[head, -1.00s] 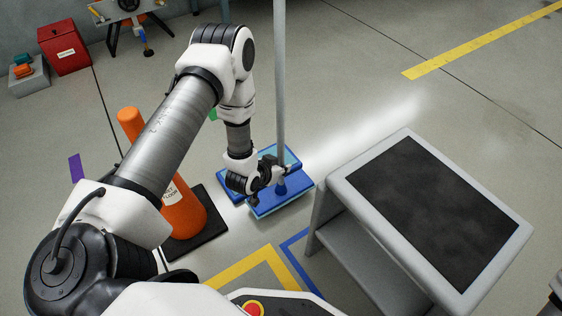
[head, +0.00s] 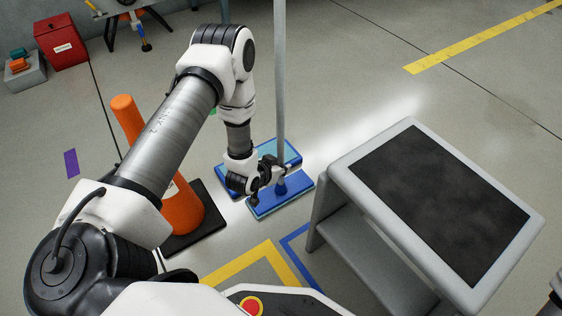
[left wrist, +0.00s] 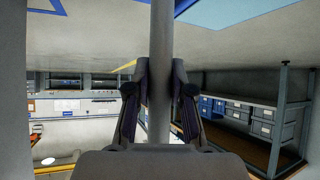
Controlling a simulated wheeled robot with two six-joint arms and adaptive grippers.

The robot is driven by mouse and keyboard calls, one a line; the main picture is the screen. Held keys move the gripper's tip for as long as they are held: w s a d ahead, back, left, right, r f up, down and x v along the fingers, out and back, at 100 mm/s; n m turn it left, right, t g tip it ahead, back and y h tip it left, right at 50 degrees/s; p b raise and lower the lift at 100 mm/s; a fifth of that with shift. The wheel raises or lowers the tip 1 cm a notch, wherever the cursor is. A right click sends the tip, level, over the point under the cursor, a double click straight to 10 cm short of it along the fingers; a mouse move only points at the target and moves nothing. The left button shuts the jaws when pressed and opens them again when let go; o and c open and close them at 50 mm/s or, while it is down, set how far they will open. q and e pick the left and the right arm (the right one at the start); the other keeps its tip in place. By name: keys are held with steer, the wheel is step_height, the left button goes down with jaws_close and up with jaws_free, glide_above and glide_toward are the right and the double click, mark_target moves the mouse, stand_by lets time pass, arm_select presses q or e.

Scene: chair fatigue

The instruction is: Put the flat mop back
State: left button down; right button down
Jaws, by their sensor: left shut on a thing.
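The flat mop has a thin grey pole (head: 280,80) standing nearly upright and a flat blue head (head: 292,196) low at the floor. My left gripper (head: 279,175) is shut on the pole just above the head. In the left wrist view the pole (left wrist: 161,70) runs between the two fingers (left wrist: 161,100). A blue-edged, light teal flat piece (head: 290,151) lies on the floor just behind the head, partly hidden by my wrist and the head. I cannot tell whether the head touches the floor or overlaps this piece.
An orange post (head: 125,115) on a black base (head: 210,222) stands left of the mop. A grey cart with a dark top (head: 435,200) stands close on the right. Yellow floor tape (head: 240,262) and blue tape lie in front. The floor behind right is clear.

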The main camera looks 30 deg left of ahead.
arm_select(q)
steer(key=shift+f, duration=0.15)
steer(key=c, duration=1)
jaws_free()
steer(key=shift+o, duration=0.3)
